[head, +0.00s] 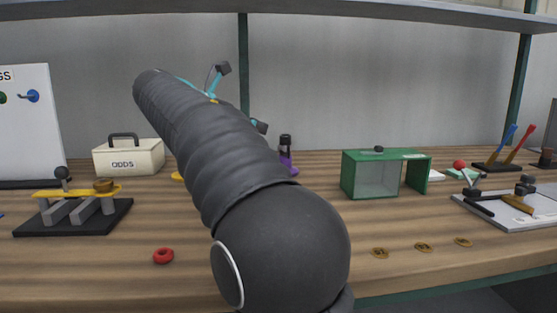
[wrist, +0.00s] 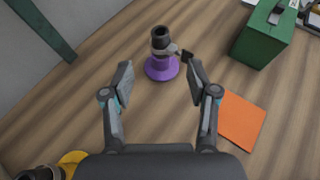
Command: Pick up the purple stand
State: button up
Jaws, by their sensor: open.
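The purple stand (wrist: 161,68) stands upright on the wooden bench in the wrist view, with a round purple base and a dark cylindrical top that has a small side clamp. In the head view the stand (head: 287,161) is partly hidden behind my dark arm, just to its right. My gripper (wrist: 160,72) is open and empty in the wrist view, its two fingers pointing toward the stand, one on each side of it in the picture. I cannot tell the remaining distance. In the head view only part of the gripper shows beyond the arm.
A green box (head: 364,174) stands right of the stand. An orange sheet (wrist: 240,121) lies flat near the right finger. A cream ODDS box (head: 129,158) and a yellow balance-like rig (head: 77,193) are at left. A red ring (head: 163,256) lies in front.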

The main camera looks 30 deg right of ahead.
aim_at(281, 137)
jog(key=b+x, duration=0.2)
jog(key=x, duration=1)
jog(key=shift+d+f, duration=0.1)
jog(key=shift+f, duration=0.1)
grip_shut()
